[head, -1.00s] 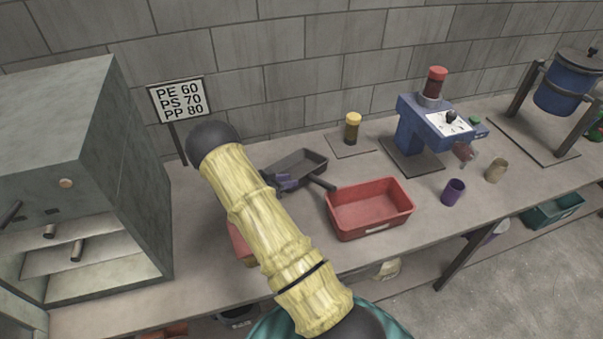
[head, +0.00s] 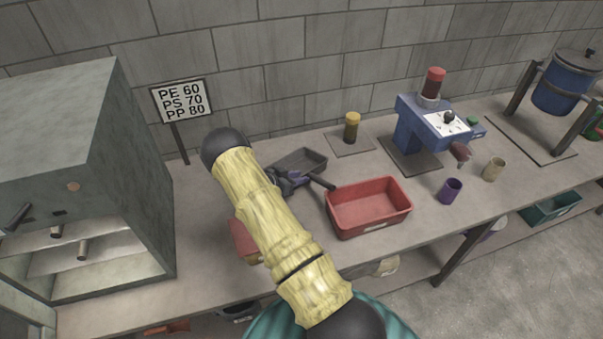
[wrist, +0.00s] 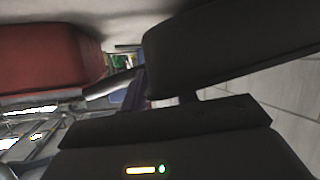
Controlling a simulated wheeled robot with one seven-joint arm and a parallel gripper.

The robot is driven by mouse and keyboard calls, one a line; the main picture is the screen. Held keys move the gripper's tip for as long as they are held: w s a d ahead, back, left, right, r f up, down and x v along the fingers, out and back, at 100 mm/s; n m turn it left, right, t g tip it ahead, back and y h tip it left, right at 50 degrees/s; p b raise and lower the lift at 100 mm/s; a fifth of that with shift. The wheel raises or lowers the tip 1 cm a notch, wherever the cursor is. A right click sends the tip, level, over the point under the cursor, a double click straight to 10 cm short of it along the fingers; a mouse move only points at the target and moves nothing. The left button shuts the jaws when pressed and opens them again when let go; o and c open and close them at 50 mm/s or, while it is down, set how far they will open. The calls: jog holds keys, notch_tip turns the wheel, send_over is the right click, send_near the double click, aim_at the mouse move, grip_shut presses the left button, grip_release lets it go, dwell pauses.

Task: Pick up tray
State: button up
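A small dark grey tray (head: 306,159) lies on the bench behind my arm, left of the red bin. My gripper (head: 292,180) is at the tray's near side in the head view, dark with purple parts, and partly hidden behind my arm. Whether it touches the tray cannot be told. In the wrist view a dark slab fills the upper right, and I cannot tell whether it is tray or finger. The finger opening is not clear in either view.
A red bin (head: 369,205) stands right of my gripper and also shows in the wrist view (wrist: 45,58). A grey oven-like cabinet (head: 85,180) stands at left, beside a sign (head: 181,99). A blue machine (head: 430,122), yellow-capped jar (head: 352,127) and purple cup (head: 449,190) stand to the right.

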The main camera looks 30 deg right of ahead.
grip_shut()
jog(key=shift+r, duration=0.1)
dwell(0.3)
notch_tip(320, 180, up, 10)
jog(key=b, duration=0.2)
dwell(0.4)
dwell(0.4)
